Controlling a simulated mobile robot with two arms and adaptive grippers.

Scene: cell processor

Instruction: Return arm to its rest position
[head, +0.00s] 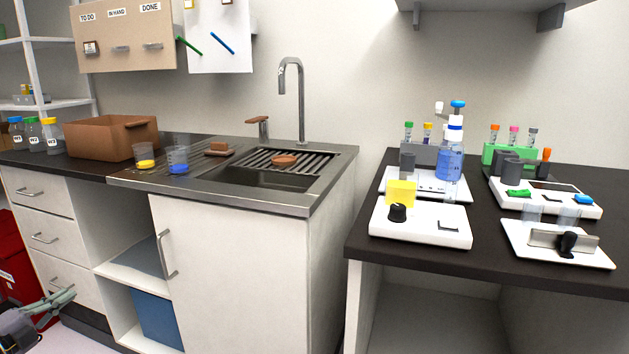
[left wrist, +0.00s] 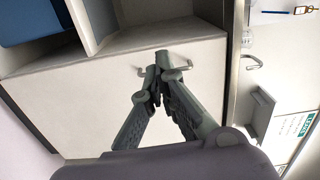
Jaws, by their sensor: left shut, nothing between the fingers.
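My left gripper (head: 62,297) shows at the lower left of the head view, low in front of the drawer cabinet. It is also in the left wrist view (left wrist: 162,75), where its fingertips meet and hold nothing. Behind the fingers there, a white cabinet front with a metal handle (left wrist: 187,67) shows; I cannot tell whether the fingertips touch it. My right gripper is not in view.
The white drawers (head: 45,225) and the sink cabinet door (head: 225,270) stand near my left arm. An open shelf bay (head: 122,230) lies between them, with a blue box (head: 158,318). A red bin (head: 8,255) is at the far left. The dark bench (head: 372,228) at right holds several devices.

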